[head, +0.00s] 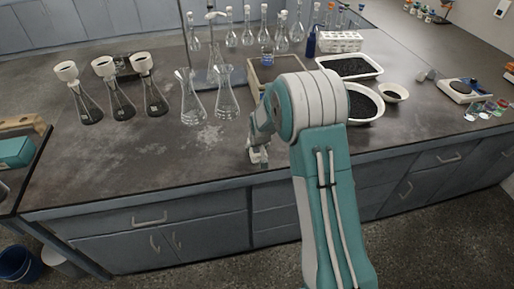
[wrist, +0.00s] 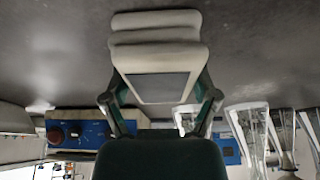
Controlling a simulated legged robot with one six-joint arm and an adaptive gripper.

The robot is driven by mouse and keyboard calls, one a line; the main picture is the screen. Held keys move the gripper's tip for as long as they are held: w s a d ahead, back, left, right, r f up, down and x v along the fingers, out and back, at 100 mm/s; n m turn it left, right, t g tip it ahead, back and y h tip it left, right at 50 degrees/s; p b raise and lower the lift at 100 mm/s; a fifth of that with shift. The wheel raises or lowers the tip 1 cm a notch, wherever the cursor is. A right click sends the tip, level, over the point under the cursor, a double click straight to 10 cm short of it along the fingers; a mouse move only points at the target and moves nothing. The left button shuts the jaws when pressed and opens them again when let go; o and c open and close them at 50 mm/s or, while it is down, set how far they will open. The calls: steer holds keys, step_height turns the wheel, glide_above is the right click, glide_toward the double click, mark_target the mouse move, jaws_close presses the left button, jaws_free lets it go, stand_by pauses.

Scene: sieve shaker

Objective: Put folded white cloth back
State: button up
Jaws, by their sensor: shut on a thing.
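My gripper (head: 259,150) is low above the front part of the dark bench, left of my forearm. In the wrist view, my gripper (wrist: 160,85) has a finger on either side of a folded white cloth (wrist: 155,28) and is shut on it. The cloth looks off-white, with several thick stacked folds and a flat grey face toward the camera. In the head view only a small pale part of the cloth (head: 258,156) shows under the gripper. I cannot tell whether it touches the bench.
Two clear conical flasks (head: 227,95) stand just behind my gripper. Several white-collared flasks (head: 120,100) stand at left. A tan tray (head: 252,82), a white tray of dark grains (head: 373,73) and a small bowl (head: 395,93) are behind and right. The bench's front-left is clear.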

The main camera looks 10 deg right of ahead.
steer(key=o, duration=1.1)
steer(key=shift+f, duration=0.1)
steer(key=s+f+v, duration=0.1)
steer(key=s+v, duration=0.2)
steer(key=v, duration=1.9)
steer(key=shift+t, duration=0.6)
steer(key=s+r, duration=0.2)
steer(key=s, duration=0.6)
steer(key=s+r, duration=0.3)
steer(key=s, duration=0.6)
steer(key=s+r, duration=0.3)
steer(key=s, duration=0.5)
steer(key=shift+s+r, duration=0.2)
steer(key=shift+r, duration=0.05)
